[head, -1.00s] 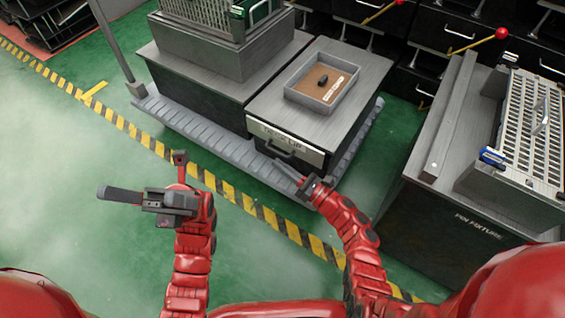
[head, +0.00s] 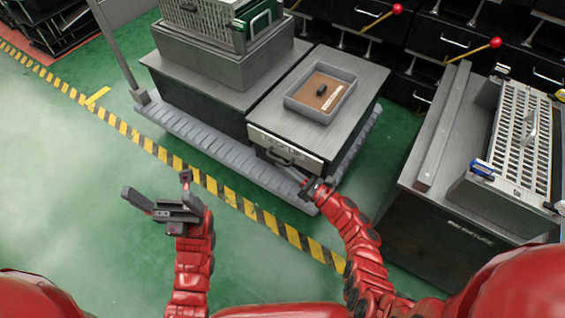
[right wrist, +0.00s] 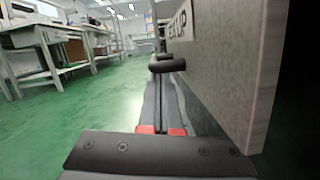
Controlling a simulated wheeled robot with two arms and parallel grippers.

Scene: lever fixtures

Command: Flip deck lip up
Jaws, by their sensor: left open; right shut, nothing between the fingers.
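The deck lip (head: 284,145) is a pale labelled plate on the front of the grey-topped cabinet. It hangs down, with a dark bar handle (head: 281,158) on its face. In the right wrist view, the lip (right wrist: 245,75) stands on the right, with its handle (right wrist: 168,66) ahead. My right gripper (head: 299,178) is shut and empty, close to the lip's lower part beside the handle; contact cannot be told. Its closed fingers (right wrist: 162,100) point forward along the lip. My left gripper (head: 161,189) is open and empty over the floor, well left of the lip.
A shallow tray (head: 352,90) with a small dark object sits on the cabinet top (head: 340,60). A ribbed grey base strip (head: 190,140) runs along the floor. The pin fixture (head: 430,210) stands at the right. The green floor (head: 70,200) at left is clear.

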